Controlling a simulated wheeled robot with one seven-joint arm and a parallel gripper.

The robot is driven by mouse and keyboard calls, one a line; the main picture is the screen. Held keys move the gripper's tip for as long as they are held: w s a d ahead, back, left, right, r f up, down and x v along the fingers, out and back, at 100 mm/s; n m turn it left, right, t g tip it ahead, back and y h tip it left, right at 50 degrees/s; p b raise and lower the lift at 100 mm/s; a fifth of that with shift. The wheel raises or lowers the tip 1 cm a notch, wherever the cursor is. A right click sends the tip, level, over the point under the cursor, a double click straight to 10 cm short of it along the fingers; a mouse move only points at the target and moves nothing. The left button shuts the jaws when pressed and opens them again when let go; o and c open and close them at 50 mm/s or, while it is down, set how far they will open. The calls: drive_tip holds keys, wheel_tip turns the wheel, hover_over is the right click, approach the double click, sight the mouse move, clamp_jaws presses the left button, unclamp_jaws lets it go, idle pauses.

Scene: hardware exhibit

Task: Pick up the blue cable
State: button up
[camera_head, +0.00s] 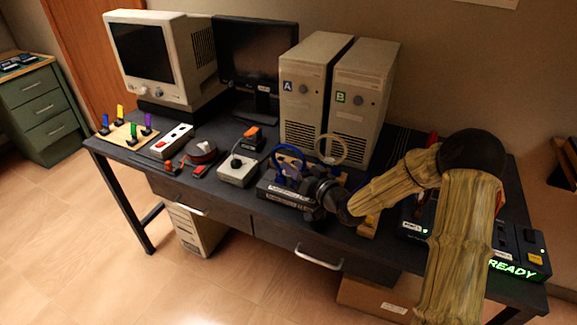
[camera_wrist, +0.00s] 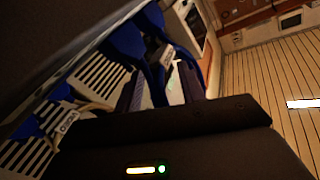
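The blue cable (camera_head: 287,167) stands as a loop on a dark box near the middle of the table in the head view. My gripper (camera_head: 306,187) is right beside the loop, on its right, and partly hides it. In the wrist view, thick blue cable parts (camera_wrist: 127,43) show at the top, with a small pale tag, just past the fingertips. My gripper's two fingers (camera_wrist: 163,84) stand apart there, with a blue strand and pale surface showing between them. Whether a finger touches the cable is unclear.
Computer towers A (camera_head: 312,88) and B (camera_head: 357,105) stand behind the loop, with a beige cable loop (camera_head: 331,149) to its right. A white switch box (camera_head: 237,170) is at left. A green READY display (camera_head: 513,269) sits at the table's right end.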

idle(0.5)
clamp_jaws()
wheel_tip(320, 180, up, 10)
drive_tip(key=shift+p, duration=0.45)
idle(0.5)
